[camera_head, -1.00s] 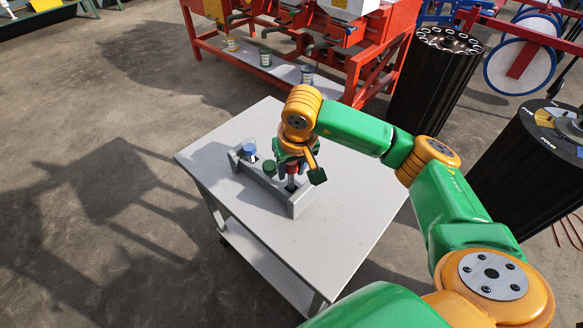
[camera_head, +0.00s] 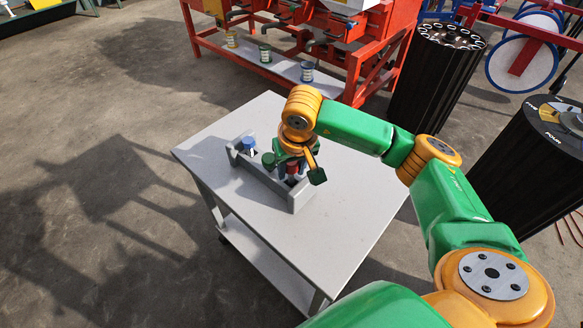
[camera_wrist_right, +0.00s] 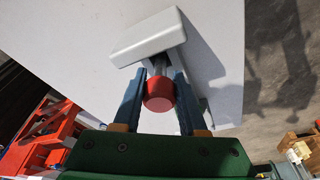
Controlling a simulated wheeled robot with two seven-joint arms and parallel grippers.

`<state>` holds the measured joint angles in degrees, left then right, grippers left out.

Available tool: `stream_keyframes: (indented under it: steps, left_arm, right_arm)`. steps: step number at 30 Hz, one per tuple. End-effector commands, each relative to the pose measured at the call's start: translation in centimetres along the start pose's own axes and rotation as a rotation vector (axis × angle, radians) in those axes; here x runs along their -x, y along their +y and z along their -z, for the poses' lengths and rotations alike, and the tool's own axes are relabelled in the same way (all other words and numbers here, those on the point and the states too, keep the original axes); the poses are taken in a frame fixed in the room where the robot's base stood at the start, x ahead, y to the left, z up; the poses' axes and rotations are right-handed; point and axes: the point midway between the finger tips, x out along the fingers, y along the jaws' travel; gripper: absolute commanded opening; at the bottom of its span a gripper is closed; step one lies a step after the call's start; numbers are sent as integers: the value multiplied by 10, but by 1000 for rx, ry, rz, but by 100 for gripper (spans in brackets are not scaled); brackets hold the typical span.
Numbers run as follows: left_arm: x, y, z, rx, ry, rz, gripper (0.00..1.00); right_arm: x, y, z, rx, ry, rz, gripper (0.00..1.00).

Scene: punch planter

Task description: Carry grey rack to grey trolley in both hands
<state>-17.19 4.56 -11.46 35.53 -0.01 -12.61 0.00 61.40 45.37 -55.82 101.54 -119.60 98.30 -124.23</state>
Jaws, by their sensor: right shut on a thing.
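The grey rack (camera_head: 262,178), a long bar with raised ends, is on the top of the grey trolley (camera_head: 330,215), near its left edge. A blue-topped piece (camera_head: 249,143) stands in its far end. My right gripper (camera_head: 291,165) is over the near end, pointing down, shut on a red-ended tool (camera_head: 293,168). In the right wrist view the red end (camera_wrist_right: 158,92) is between the two blue-grey fingers, with a grey end block of the rack (camera_wrist_right: 147,38) just beyond. A green round piece (camera_head: 268,160) is beside the gripper; I cannot tell whether it belongs to the rack. My left gripper is out of view.
A red frame bench (camera_head: 365,75) with several small cups stands behind the trolley. Black drums (camera_head: 433,85) stand to the right of it. The right half of the trolley top is bare, and the concrete floor (camera_head: 80,230) on the left is open.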

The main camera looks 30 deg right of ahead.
Motion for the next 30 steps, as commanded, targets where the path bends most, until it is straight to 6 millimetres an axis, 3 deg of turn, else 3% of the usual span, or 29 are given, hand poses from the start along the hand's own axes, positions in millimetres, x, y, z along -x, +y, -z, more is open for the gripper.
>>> stream_keyframes:
  steps: [5, 6, 9, 10, 17, 25, 30]
  left_arm:
    - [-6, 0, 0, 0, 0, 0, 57]
    - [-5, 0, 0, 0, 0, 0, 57]
    - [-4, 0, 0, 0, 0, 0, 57]
    - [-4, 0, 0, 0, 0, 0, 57]
    - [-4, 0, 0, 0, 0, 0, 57]
    - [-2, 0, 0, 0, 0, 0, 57]
    - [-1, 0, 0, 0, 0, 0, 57]
  right_arm:
    - [-6, 0, -1, 0, 1, 0, 0]
    - [-5, 0, -1, 0, 1, 0, 46]
    - [-4, 0, -1, 0, 0, 0, 73]
    - [-4, 0, -1, 0, 0, 0, 76]
    - [-2, 0, -1, 0, 1, 0, 76]
    - [52, 0, 0, 1, 5, 2, 76]
    - [66, 0, -1, 0, 1, -1, 76]
